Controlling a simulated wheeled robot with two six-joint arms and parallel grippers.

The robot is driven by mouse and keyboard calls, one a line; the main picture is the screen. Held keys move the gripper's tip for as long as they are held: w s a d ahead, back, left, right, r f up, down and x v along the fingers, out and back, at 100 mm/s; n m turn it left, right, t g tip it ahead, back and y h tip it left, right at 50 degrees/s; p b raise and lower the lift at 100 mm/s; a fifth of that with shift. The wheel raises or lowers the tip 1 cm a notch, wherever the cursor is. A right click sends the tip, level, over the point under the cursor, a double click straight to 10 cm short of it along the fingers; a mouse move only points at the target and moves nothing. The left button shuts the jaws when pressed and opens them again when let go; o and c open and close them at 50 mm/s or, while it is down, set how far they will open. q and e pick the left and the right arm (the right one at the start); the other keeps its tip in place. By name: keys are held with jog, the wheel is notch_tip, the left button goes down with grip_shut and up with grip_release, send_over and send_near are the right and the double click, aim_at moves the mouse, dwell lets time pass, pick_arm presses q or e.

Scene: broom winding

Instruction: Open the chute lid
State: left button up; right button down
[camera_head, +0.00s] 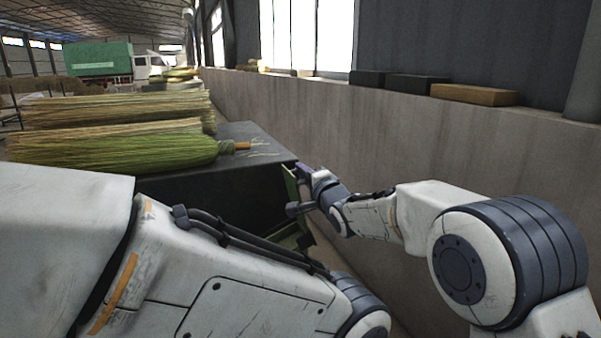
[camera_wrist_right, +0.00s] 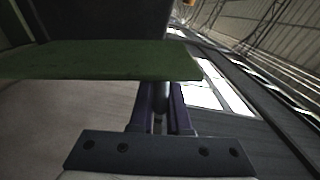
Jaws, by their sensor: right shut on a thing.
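The chute lid is a green panel (camera_head: 290,186) at the right end of the dark bench, seen nearly edge-on in the head view. In the right wrist view its green edge (camera_wrist_right: 100,60) crosses the picture just beyond the fingers. My right gripper (camera_head: 304,180) is at the lid's outer side. In the wrist view its purple fingers (camera_wrist_right: 160,108) are shut on a dark rounded bar at the lid, which looks like its handle. More green metal (camera_head: 293,240) shows lower down, partly hidden by my arms. My left arm fills the lower left; its gripper is out of view.
Bundles of broom straw (camera_head: 115,112) and a green broom head (camera_head: 130,150) lie on the dark bench (camera_head: 262,142). A truck (camera_head: 150,66) stands far back.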

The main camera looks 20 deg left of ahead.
jog(key=c, duration=0.9)
grip_release()
jog(key=shift+d, duration=0.1)
jog(key=b+v, duration=0.2)
jog(key=v, duration=0.8)
jog(key=shift+s+d+r+b, duration=0.1)
jog(key=shift+s+b, duration=0.05)
jog(key=shift+b, duration=0.25)
